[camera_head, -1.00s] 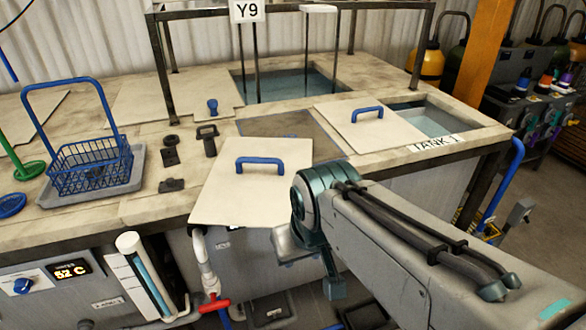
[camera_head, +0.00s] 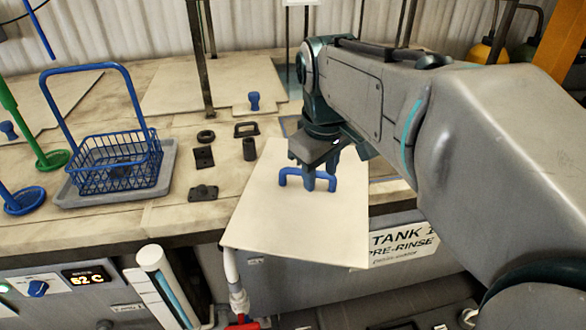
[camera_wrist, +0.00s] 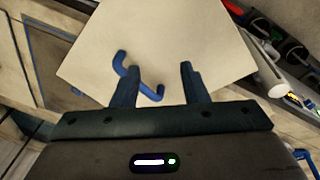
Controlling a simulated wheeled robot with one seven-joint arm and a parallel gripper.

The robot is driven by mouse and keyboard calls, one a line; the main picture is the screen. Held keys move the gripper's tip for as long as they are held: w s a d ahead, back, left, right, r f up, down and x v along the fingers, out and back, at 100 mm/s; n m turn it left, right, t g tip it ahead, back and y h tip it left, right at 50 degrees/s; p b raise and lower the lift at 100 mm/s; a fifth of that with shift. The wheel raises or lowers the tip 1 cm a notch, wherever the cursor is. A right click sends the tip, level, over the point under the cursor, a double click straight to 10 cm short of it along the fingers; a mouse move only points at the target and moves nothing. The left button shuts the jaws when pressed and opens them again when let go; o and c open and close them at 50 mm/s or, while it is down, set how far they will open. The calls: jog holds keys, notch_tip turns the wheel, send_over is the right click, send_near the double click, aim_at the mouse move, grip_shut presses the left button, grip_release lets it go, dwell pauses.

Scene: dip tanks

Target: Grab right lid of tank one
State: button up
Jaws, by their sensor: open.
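A square cream lid (camera_head: 300,225) with a blue handle (camera_head: 291,177) lies at the bench's front edge and juts over it, above the "TANK 1 PRE-RINSE" sign (camera_head: 403,243). My gripper (camera_head: 318,186) points down at this handle. In the wrist view, my gripper (camera_wrist: 158,68) is open. The blue handle (camera_wrist: 155,93) runs slantwise, partly between the fingers and partly behind the left finger. The lid (camera_wrist: 165,35) fills the middle behind them. I cannot tell whether a finger touches the handle.
A blue wire basket (camera_head: 118,165) stands on a grey tray (camera_head: 72,196) at the left. Several small black fittings, including a black cylinder (camera_head: 249,149), lie between it and the lid. Another cream lid (camera_head: 205,88) lies behind, near an upright frame post (camera_head: 200,60).

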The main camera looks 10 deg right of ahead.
jog(key=w+r+n+g+b, duration=0.25)
jog(key=w+n, duration=0.45)
jog(key=w, duration=0.4)
jog(key=shift+y, duration=0.3)
jog(key=f, duration=0.5)
jog(key=d+f, duration=0.1)
jog(key=f, duration=0.1)
jog(key=shift+w+f, duration=0.1)
jog(key=shift+f, duration=0.05)
jog(key=shift+w+f, duration=0.2)
jog(key=shift+f, duration=1.2)
jog(key=shift+w+f, duration=0.15)
jog(key=shift+f, duration=1.25)
grip_shut()
jog(key=shift+r, duration=0.1)
